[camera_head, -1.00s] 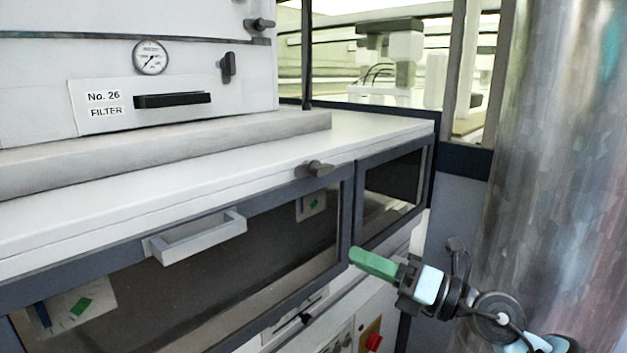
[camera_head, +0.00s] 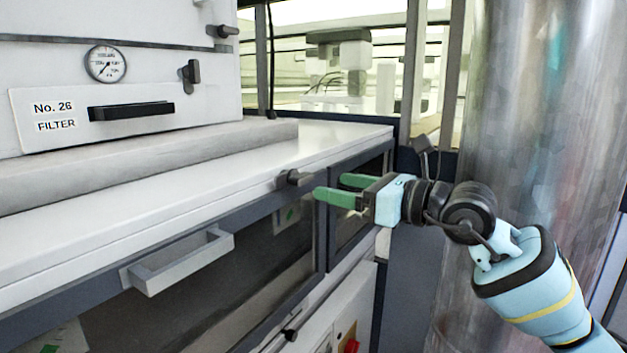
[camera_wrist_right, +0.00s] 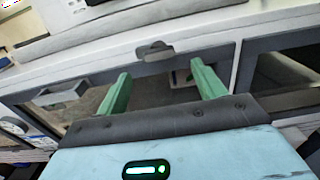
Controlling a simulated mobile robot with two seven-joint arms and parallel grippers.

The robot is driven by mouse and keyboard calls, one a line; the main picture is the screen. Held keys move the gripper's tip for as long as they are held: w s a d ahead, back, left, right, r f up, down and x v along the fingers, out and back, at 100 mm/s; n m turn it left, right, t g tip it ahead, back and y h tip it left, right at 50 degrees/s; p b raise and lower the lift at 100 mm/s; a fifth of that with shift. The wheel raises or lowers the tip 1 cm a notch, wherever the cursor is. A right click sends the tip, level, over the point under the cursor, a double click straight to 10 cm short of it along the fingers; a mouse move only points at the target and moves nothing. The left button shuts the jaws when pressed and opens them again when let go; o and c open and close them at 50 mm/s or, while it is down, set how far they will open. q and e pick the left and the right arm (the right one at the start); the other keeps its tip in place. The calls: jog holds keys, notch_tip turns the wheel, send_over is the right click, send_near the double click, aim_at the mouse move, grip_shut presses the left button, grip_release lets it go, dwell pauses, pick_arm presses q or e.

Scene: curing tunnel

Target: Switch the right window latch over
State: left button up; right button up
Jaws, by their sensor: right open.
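The right window latch (camera_head: 294,179) is a dark grey knob on the top edge of the window frame, near the window's right end. In the right wrist view the latch (camera_wrist_right: 155,51) lies ahead of the fingers, a little above and between their tips. My right gripper (camera_head: 335,186) has green fingers, open and empty, just right of the latch and apart from it. The right wrist view shows both fingers (camera_wrist_right: 160,75) spread apart. The dark window (camera_head: 215,290) below the latch has a light grey handle (camera_head: 180,262). My left gripper is out of view.
A white ledge (camera_head: 150,225) runs above the window. The filter cabinet (camera_head: 120,65) with a gauge and black handle stands behind it. A large metal column (camera_head: 530,130) rises at the right, close behind my right arm. A red button (camera_head: 352,346) sits low on the front panel.

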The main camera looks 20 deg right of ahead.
aim_at(306, 180)
jog(key=x, duration=0.6)
jog(key=shift+a+p, duration=0.1)
jog(key=shift+p, duration=0.25)
jog(key=c, duration=1)
